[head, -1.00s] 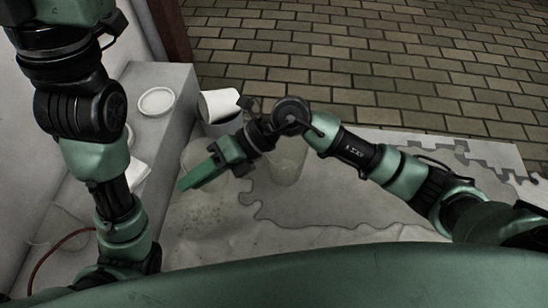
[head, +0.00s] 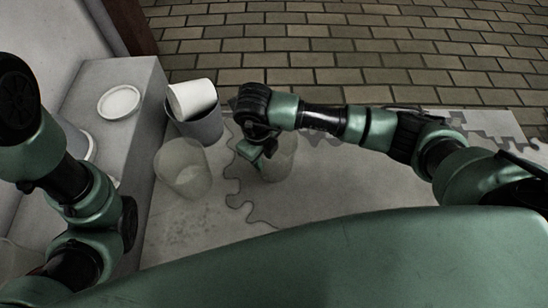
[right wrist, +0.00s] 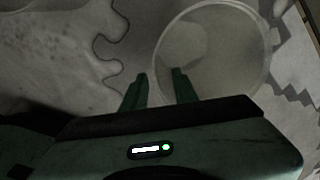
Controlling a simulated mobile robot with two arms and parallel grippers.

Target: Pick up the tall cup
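A clear, see-through cup (head: 283,161) stands on the floor sheet, partly behind my right gripper (head: 255,155). It also shows from above in the right wrist view, with its round rim (right wrist: 212,92) right of centre. My right gripper's two fingers (right wrist: 160,86) are apart there, with the cup's left rim edge appearing between them. I cannot tell whether they touch it. A second clear cup (head: 182,172), wider-looking, stands to the left. A white cup (head: 192,97) sits tilted in a grey bin (head: 205,127). My left gripper is out of view.
A grey ledge (head: 105,135) on the left carries a white round dish (head: 119,102). Puzzle-edged mat pieces (head: 470,120) lie around the cups. Brick paving (head: 350,50) lies beyond. Sheet in front of the cups is clear.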

